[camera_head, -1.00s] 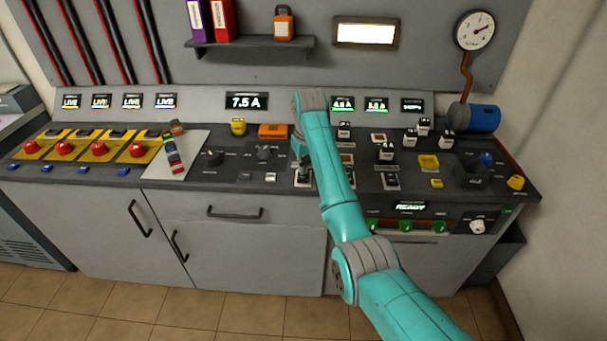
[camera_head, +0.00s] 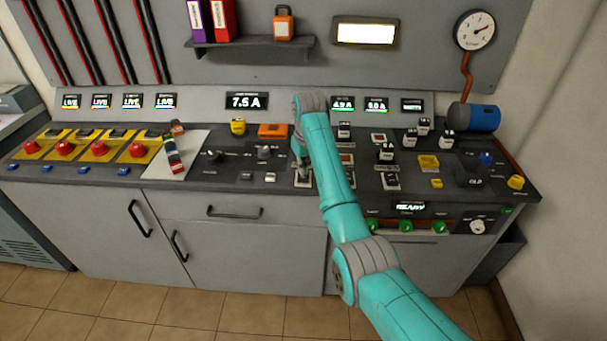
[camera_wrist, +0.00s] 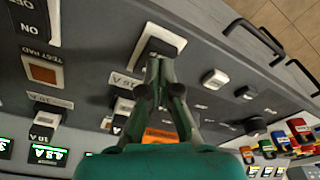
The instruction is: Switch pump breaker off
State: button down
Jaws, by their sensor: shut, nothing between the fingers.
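My gripper (camera_wrist: 163,62) is shut and empty, its fingertips at a breaker rocker (camera_wrist: 157,45) in a light frame near the console's front edge. In the head view my gripper (camera_head: 303,172) is low over the same light breaker frame (camera_head: 303,182), partly hidden by my arm. The fingers cover part of the rocker, so I cannot tell its position or whether they touch it. No readable label shows which breaker is the pump's.
More breakers (camera_head: 387,152) crowd the right of the console. A dark rotary knob (camera_head: 263,152), an orange box (camera_head: 272,131) and yellow panels with red buttons (camera_head: 100,148) lie left. A display reads about 7.6 A (camera_head: 246,101). A shelf (camera_head: 250,43) overhangs behind.

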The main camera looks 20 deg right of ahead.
aim_at(303, 178)
jog(key=shift+f, duration=0.95)
dwell(0.6)
jog(key=shift+r, duration=3.5)
